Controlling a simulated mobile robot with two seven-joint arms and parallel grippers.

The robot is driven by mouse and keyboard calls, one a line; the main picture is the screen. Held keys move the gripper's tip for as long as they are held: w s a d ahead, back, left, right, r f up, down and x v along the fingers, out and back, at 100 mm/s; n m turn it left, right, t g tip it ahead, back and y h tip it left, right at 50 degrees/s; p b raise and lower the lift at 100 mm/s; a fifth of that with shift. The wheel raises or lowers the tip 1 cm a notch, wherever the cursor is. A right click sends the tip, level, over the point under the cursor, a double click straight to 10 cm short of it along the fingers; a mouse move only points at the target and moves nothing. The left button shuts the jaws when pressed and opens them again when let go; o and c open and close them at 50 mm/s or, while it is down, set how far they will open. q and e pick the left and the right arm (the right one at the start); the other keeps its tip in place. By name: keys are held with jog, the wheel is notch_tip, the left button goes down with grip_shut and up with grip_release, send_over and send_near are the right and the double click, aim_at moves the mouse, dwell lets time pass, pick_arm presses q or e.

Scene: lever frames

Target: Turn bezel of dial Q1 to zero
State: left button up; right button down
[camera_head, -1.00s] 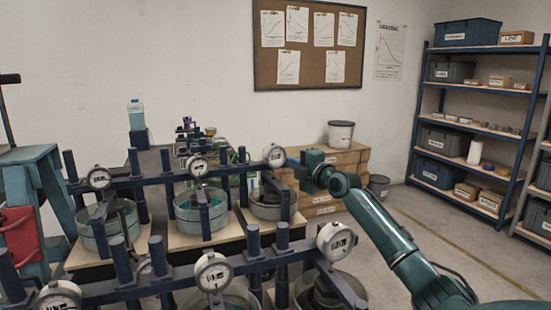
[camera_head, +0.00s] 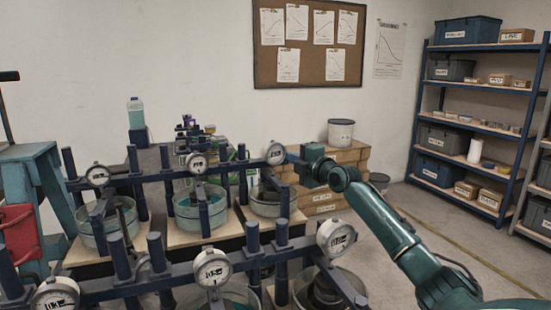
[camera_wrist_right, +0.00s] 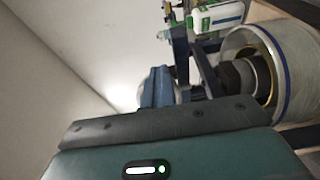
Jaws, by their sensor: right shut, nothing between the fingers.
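Several round white dials sit on two dark blue frames. In the head view the back row has a left dial (camera_head: 98,175), a middle dial (camera_head: 197,163) and a right dial (camera_head: 275,153). The front row has dials at left (camera_head: 55,298), middle (camera_head: 212,268) and right (camera_head: 336,238). I cannot read which one is Q1. My right gripper (camera_head: 291,158) is shut and empty, right beside the back right dial; I cannot tell if it touches the bezel. In the right wrist view its blue fingers (camera_wrist_right: 158,88) hide most of a pale round dial edge. My left gripper is out of view.
Metal pots (camera_head: 200,212) stand under the frames' crossbars. Posts rise close around the dials. Stacked wooden crates (camera_head: 335,185) with a white bucket (camera_head: 341,132) stand behind my right gripper. Blue shelves (camera_head: 475,110) stand at right, with open floor before them.

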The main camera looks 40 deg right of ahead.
notch_tip(320, 180, up, 2)
jog(key=shift+a+r, duration=0.15)
dwell(0.4)
jog(key=shift+a+r+p, duration=0.1)
jog(key=shift+r+p, duration=0.1)
jog(key=shift+p, duration=0.3)
jog(key=shift+a, duration=0.1)
jog(key=shift+r, duration=0.1)
jog(key=s+b, duration=0.4)
jog(key=s, duration=0.2)
jog(key=shift+d+r, duration=0.25)
jog(key=shift+d, duration=0.05)
dwell(0.4)
jog(key=shift+f, duration=0.1)
